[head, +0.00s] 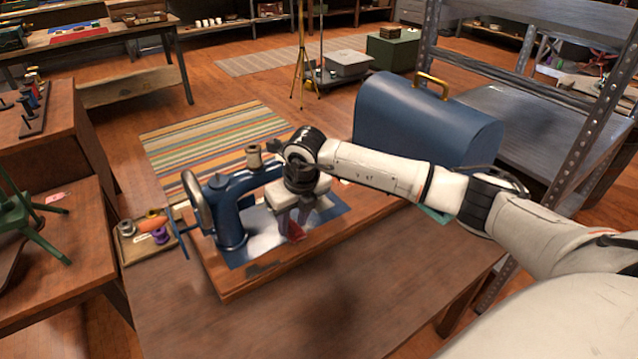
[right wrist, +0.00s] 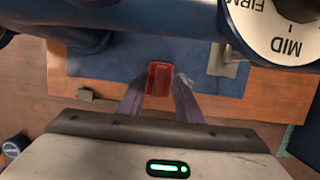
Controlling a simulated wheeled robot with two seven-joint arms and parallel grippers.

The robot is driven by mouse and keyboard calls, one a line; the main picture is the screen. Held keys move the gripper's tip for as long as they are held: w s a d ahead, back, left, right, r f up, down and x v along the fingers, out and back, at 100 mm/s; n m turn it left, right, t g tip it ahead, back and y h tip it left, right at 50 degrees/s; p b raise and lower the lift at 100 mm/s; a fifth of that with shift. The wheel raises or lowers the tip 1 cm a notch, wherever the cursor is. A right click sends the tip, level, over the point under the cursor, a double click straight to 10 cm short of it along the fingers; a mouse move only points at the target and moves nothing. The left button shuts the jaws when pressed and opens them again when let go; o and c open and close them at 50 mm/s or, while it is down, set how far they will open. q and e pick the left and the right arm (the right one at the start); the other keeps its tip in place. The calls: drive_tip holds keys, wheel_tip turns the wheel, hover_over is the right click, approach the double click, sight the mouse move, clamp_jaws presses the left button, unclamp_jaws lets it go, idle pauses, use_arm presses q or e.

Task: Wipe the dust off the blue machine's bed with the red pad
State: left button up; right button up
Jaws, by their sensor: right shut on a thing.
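The blue machine (head: 228,208) is a sewing machine on a wooden base on the table. Its bed (head: 243,255) is a blue plate, with a pale greyish patch (head: 262,228) that looks like dust or shine. My right gripper (head: 291,226) is low over the bed, beside the machine's upright and under or close to its arm. It is shut on the red pad (head: 296,232). In the right wrist view the red pad (right wrist: 160,78) sits between the two fingertips above the blue bed (right wrist: 115,66). Whether the pad touches the bed is unclear. My left gripper is out of view.
A blue domed case (head: 425,125) with a brass handle stands behind my right arm. A tray of spools (head: 135,257) lies left of the machine. The table front (head: 330,315) is clear. A metal shelf (head: 590,150) rises at right. A dial (right wrist: 290,25) shows close to the wrist.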

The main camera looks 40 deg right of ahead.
drive_tip(key=shift+s+d+f+b, duration=0.1)
drive_tip(key=shift+d+b, duration=0.2)
drive_tip(key=shift+d, duration=1.3)
drive_tip(key=shift+s+d+b, duration=0.1)
drive_tip(key=shift+d+b, duration=0.15)
drive_tip(key=shift+d, duration=1.35)
drive_tip(key=shift+d+r, duration=0.2)
drive_tip(key=shift+r, duration=0.15)
wheel_tip(320, 180, up, 3)
drive_tip(key=shift+a+r+p, duration=0.1)
drive_tip(key=shift+r+p, duration=0.05)
drive_tip(key=shift+p, duration=1)
drive_tip(key=shift+r, duration=0.35)
wheel_tip(320, 180, up, 4)
drive_tip(key=p, duration=0.3)
drive_tip(key=shift+f, duration=0.15)
